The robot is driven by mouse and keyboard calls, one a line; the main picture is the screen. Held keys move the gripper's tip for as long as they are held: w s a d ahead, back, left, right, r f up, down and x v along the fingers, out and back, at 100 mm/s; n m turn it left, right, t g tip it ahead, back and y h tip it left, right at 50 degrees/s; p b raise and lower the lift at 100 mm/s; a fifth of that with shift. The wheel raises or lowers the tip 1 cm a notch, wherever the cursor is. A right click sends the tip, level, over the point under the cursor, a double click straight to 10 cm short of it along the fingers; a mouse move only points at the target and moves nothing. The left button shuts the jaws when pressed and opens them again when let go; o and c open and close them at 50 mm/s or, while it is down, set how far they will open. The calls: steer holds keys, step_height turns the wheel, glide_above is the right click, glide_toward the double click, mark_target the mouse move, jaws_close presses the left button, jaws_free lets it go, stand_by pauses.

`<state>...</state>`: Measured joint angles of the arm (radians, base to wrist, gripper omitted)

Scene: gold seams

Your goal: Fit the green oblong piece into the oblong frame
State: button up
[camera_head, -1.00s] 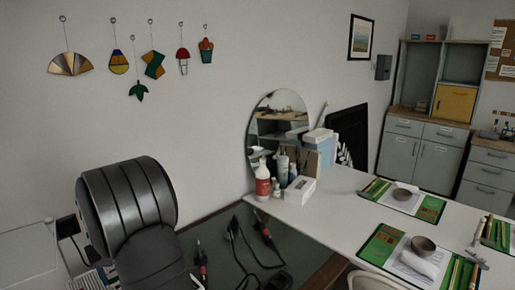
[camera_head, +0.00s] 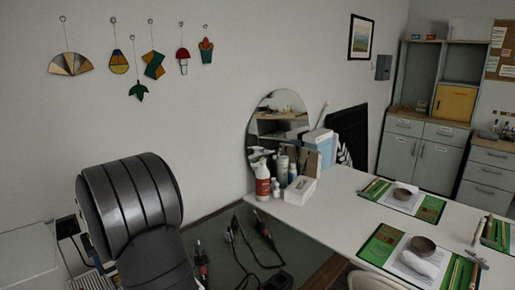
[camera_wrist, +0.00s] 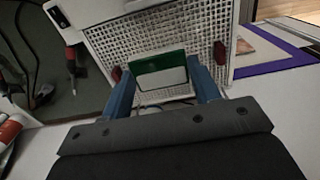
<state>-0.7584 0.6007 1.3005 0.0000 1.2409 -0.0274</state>
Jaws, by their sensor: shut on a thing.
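In the wrist view, my gripper (camera_wrist: 161,72) has its blue fingers on either side of the green oblong piece (camera_wrist: 158,58) and is shut on it. The piece's far part is dark green and its near part looks pale. Behind it is a white grid surface (camera_wrist: 118,42); I cannot tell whether the piece touches it. I cannot make out the oblong frame for certain in either view. In the head view, my arm hides the work area and neither the gripper nor the piece shows.
A purple-edged sheet (camera_wrist: 275,62) lies right of the grid. Red-handled tools and cables (camera_head: 262,230) lie on the dark mat (camera_head: 225,262). Bottles (camera_head: 262,182) and a white box (camera_head: 299,190) stand on the white table (camera_head: 335,210), with green mats (camera_head: 382,246) farther right.

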steer(key=shift+r, duration=1)
steer(key=shift+d, duration=0.1)
steer(key=w+d+f+m, duration=0.3)
steer(key=w+d, duration=0.1)
steer(key=d, duration=0.7)
steer(key=w+d+f+m, duration=0.2)
steer(key=w+d+m, duration=0.2)
steer(key=d, duration=0.7)
steer(key=w+d+f+m, duration=0.3)
steer(key=w+d, duration=0.1)
steer(key=d, duration=0.8)
steer(key=s+a+f+n, duration=0.3)
steer(key=s+a, duration=0.1)
steer(key=s, duration=0.3)
steer(key=s+a+f+n, duration=0.3)
steer(key=s+a+f, duration=0.1)
steer(key=s, duration=0.4)
steer(key=s+a+f+n, duration=0.3)
steer(key=s+a+f, duration=0.1)
steer(key=s, duration=0.3)
steer(key=shift+s+a+f+n, duration=0.15)
steer(key=shift+s+f+n, duration=0.05)
steer(key=shift+n, duration=0.2)
steer(key=shift+f, duration=2.25)
